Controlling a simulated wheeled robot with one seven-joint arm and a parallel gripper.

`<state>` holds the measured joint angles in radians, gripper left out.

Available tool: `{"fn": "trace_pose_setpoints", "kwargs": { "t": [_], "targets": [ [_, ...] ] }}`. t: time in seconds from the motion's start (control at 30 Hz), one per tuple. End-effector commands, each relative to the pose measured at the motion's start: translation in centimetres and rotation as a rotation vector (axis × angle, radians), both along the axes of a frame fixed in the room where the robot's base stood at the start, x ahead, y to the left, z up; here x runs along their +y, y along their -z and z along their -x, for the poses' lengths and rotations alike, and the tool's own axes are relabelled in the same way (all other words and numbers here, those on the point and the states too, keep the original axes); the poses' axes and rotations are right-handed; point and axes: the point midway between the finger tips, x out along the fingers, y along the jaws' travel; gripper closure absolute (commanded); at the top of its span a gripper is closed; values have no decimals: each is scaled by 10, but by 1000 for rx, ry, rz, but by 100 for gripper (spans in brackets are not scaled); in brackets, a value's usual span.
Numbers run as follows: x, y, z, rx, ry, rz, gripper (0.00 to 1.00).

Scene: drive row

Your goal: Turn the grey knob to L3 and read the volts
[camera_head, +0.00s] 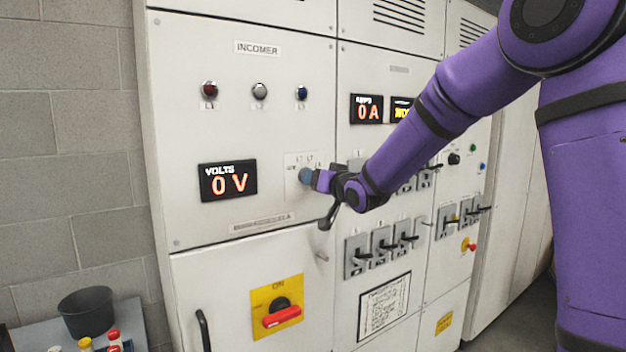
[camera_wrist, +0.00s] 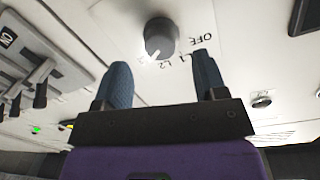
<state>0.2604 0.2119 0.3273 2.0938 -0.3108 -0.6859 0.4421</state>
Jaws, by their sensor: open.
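The grey knob (camera_wrist: 160,37) is on the incomer panel. Its white pointer slants down-left in the wrist view, just left of the L2 mark, towards a label too faint to read surely. OFF and L1 are further right. My gripper (camera_wrist: 160,62) is open, its two blue fingertips spread below the knob in that view, with nothing between them. In the head view my gripper (camera_head: 310,178) is at the knob plate (camera_head: 292,161) and hides the knob; contact cannot be told. The volts display (camera_head: 228,182) reads 0 V.
An amps display (camera_head: 367,109) reads 0 A. Several breaker switches (camera_head: 382,243) are to the right. A red rotary handle (camera_head: 282,316) is below. A dark bucket (camera_head: 87,312) stands at lower left.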

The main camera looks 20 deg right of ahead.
Motion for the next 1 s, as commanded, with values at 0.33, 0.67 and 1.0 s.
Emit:
{"fn": "trace_pose_setpoints", "kwargs": {
  "t": [0.33,0.67,1.0],
  "targets": [
    [-14,-3,53,-1,0,0,35],
    [-16,-3,61,0,0,0,35],
    [-16,-4,63,4,4,5,35]
  ]
}}
